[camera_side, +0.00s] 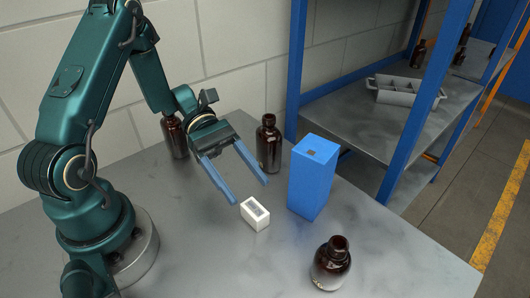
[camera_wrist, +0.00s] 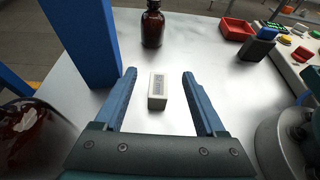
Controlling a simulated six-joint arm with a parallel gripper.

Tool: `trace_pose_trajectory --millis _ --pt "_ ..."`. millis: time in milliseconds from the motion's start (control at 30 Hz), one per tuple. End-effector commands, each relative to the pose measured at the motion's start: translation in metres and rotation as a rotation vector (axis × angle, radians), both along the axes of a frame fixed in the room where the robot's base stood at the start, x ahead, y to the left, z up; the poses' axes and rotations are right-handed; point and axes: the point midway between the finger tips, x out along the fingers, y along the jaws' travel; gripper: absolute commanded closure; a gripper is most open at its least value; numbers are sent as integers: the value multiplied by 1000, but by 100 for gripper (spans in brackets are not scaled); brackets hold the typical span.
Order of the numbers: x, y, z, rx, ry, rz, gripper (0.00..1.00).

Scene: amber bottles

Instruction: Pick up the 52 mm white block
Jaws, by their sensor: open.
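The white block (camera_side: 255,213) lies on the grey table, left of and in front of the blue box. It has a grey label on its top. In the wrist view the white block (camera_wrist: 157,91) appears between and beyond the fingers, apart from both. My gripper (camera_side: 249,191) is open and empty, with its blue fingers above the table close to the block. In the wrist view my gripper (camera_wrist: 159,72) shows its two fingers spread wide on either side of the block.
A tall blue box (camera_side: 312,178) stands just right of the block. Amber bottles stand in front (camera_side: 331,263), behind (camera_side: 268,143) and near the wall (camera_side: 174,136). A red tray (camera_wrist: 237,28) lies farther off. Bare table lies around the block's front and left.

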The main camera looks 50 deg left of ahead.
Motion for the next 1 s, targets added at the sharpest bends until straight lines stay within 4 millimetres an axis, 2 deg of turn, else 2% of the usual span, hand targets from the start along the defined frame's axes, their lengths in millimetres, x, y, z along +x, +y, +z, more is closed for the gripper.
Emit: trace_pose_trajectory --millis 267,467,500,633,967,1000 --pt "-1 -1 -18 -1 1 -3 28" --pt "-1 -1 -44 -2 3 -2 28" --pt "-1 -10 -45 -3 2 -9 28" --pt "-1 -24 -50 -1 0 -8 28" --pt "-1 -28 -53 2 -1 -4 28" --pt "-1 -28 -53 2 -1 -4 43"
